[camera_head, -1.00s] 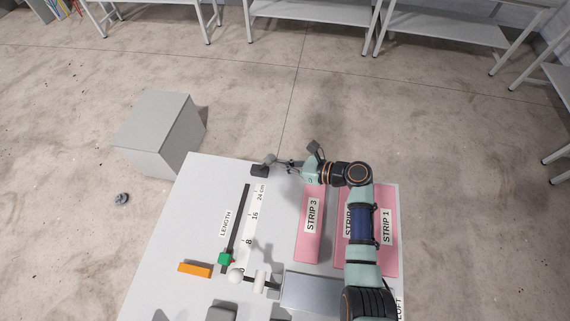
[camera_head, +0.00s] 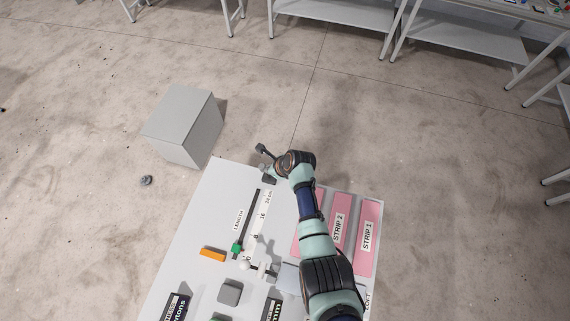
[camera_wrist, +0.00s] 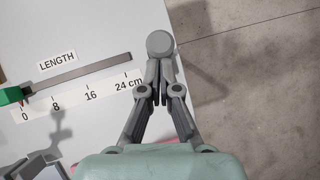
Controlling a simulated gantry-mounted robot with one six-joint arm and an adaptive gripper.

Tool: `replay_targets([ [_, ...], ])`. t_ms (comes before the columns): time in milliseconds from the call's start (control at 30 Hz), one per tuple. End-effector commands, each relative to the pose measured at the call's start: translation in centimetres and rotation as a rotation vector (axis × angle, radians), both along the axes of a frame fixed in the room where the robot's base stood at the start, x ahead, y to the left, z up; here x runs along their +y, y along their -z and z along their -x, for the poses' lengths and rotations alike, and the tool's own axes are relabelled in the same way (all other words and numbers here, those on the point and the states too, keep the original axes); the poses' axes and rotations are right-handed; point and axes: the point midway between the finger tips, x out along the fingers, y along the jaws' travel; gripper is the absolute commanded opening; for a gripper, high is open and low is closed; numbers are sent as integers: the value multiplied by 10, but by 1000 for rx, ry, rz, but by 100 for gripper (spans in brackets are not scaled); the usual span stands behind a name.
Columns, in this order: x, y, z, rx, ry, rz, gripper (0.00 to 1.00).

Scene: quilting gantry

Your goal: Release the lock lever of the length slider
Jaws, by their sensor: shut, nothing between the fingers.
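The length slider shows as a dark slot (camera_head: 251,222) beside a white scale, with a green block (camera_head: 237,248) at its near end, by the 0 in the wrist view (camera_wrist: 11,95). A grey round knob (camera_wrist: 160,43), seemingly the lock lever's, is just beyond my fingertips in the wrist view, past the 24 cm end. Whether the fingers touch it I cannot tell.
An orange block (camera_head: 212,254) lies left of the slider. Pink strips (camera_head: 368,238) lie to the right, partly behind my arm. A grey box (camera_head: 184,126) stands on the floor beyond the table. The far table edge runs close to the knob.

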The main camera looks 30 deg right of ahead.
Motion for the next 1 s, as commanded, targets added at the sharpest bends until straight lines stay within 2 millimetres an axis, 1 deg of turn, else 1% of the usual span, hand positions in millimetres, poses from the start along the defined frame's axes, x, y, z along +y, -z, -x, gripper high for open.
replay_targets([
  [33,7,-3,-6,26,-9,25,0],
  [100,13,-1,-10,64,-12,58,0],
  [233,19,0,-17,123,-13,110,0],
  [300,21,2,-19,123,-11,107,0],
  [600,27,3,-25,122,-9,105,0],
  [1000,28,3,-26,119,-9,104,0],
])
